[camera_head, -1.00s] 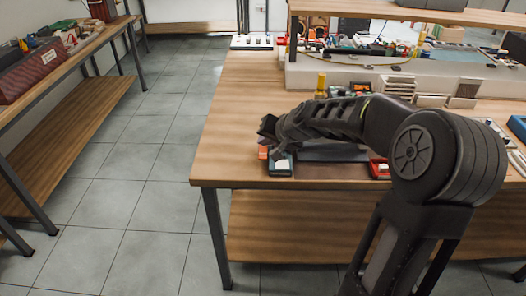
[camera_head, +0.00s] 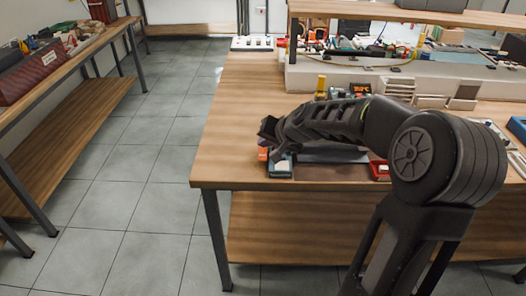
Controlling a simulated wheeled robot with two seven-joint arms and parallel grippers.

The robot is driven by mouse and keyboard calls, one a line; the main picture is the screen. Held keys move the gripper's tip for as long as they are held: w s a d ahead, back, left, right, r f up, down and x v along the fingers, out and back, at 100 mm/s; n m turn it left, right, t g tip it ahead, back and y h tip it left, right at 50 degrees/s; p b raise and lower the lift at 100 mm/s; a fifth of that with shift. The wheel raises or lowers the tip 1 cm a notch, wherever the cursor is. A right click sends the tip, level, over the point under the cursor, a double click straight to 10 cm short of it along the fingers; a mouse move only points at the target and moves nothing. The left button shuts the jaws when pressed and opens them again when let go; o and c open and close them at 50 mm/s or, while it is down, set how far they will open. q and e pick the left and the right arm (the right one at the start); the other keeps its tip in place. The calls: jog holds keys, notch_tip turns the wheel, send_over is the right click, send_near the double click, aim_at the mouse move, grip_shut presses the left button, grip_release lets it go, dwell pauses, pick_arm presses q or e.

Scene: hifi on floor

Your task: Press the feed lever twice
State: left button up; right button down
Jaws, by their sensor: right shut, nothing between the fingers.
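My right gripper (camera_head: 270,141) is shut and empty, at the end of my dark arm reaching in from the right. It is over the near left corner of the wooden workbench (camera_head: 232,120). A small box with a grey-blue front (camera_head: 280,169) sits at the bench's front edge just below the gripper. A small orange part (camera_head: 263,154) shows to the left of the box. I cannot tell which part is the feed lever; the gripper hides much of this spot. Whether the gripper touches the box or the orange part is unclear. My left gripper is not in view.
A dark mat (camera_head: 335,172) and a red box (camera_head: 379,170) lie right of the gripper, partly behind my arm. A yellow cylinder (camera_head: 321,85) stands behind. A raised white shelf (camera_head: 340,76) crosses the back. The bench's left strip is bare.

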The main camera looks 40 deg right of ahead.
aim_at(265, 153)
dwell(0.8)
jog(key=shift+f+b, duration=0.45)
jog(key=shift+b, duration=0.1)
jog(key=shift+f+b, duration=0.85)
dwell(0.6)
jog(key=shift+r, duration=0.1)
jog(key=shift+r+p, duration=1.05)
jog(key=shift+r, duration=0.1)
notch_tip(265, 153, up, 5)
jog(key=p, duration=0.4)
jog(key=shift+r, duration=0.1)
dwell(2.4)
